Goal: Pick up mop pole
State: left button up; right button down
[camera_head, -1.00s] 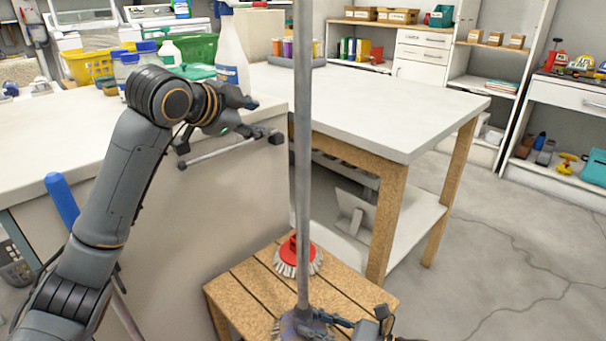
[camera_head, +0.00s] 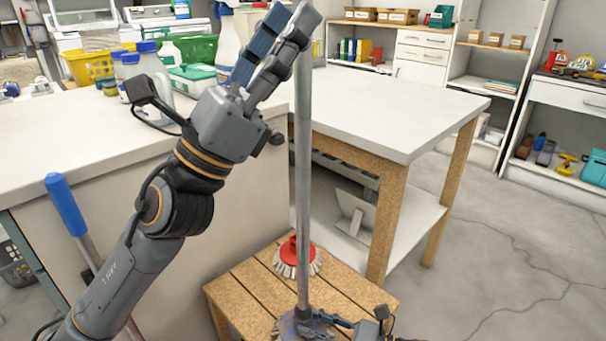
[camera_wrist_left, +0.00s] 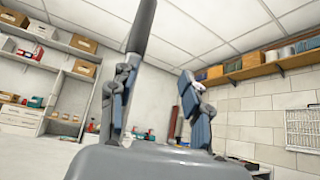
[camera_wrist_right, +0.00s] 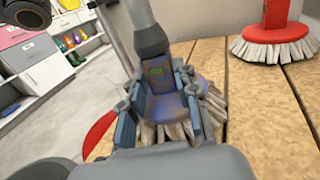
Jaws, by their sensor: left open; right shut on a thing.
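The grey mop pole (camera_head: 303,190) stands upright, its lower end in the mop head (camera_head: 290,326) on a slatted wooden stool. My right gripper (camera_head: 350,324) is shut on the bluish mop head socket; in the right wrist view its fingers flank the socket (camera_wrist_right: 163,85), with the pole (camera_wrist_right: 138,14) rising above and pale strands below. My left gripper (camera_head: 283,30) is open and raised beside the upper pole. In the left wrist view the pole (camera_wrist_left: 142,25) shows at the left finger, not clearly between the fingers; I cannot tell whether they touch.
A red brush (camera_head: 296,258) with white bristles sits on the stool (camera_head: 245,293) behind the pole. A white-topped table (camera_head: 400,105) stands behind, and a counter (camera_head: 55,135) with bottles at left. A blue-handled pole (camera_head: 65,205) leans at left. The floor at right is clear.

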aim_at(305, 225)
pick_arm(q)
jog(key=s+d+f+m+g, duration=0.25)
jog(key=s+d+f, duration=0.25)
jog(key=d, duration=0.5)
jog(key=w+a+f+n+t+y, duration=0.15)
jog(key=f+n+t+y, duration=0.25)
jog(key=n+t+y, duration=0.55)
jog(key=w+f+n+t+y, duration=0.35)
jog(key=f+n+y, duration=0.2)
jog(key=y, duration=0.65)
jog(key=s+a+f+n+g+y, duration=0.2)
jog(key=s+f+g+y, duration=0.15)
jog(key=f, duration=0.35)
jog(key=s+a+f+n+g+y, duration=0.1)
jog(key=s+f+g+y, duration=0.2)
jog(key=f+y, duration=0.25)
jog(key=shift+h, duration=0.45)
jog(key=x, duration=0.7)
jog(key=shift+s+a+f, duration=0.1)
jog(key=shift+a+f, duration=0.1)
jog(key=shift+f, duration=0.2)
jog(key=x, duration=0.5)
jog(key=shift+f, duration=0.3)
grip_shut()
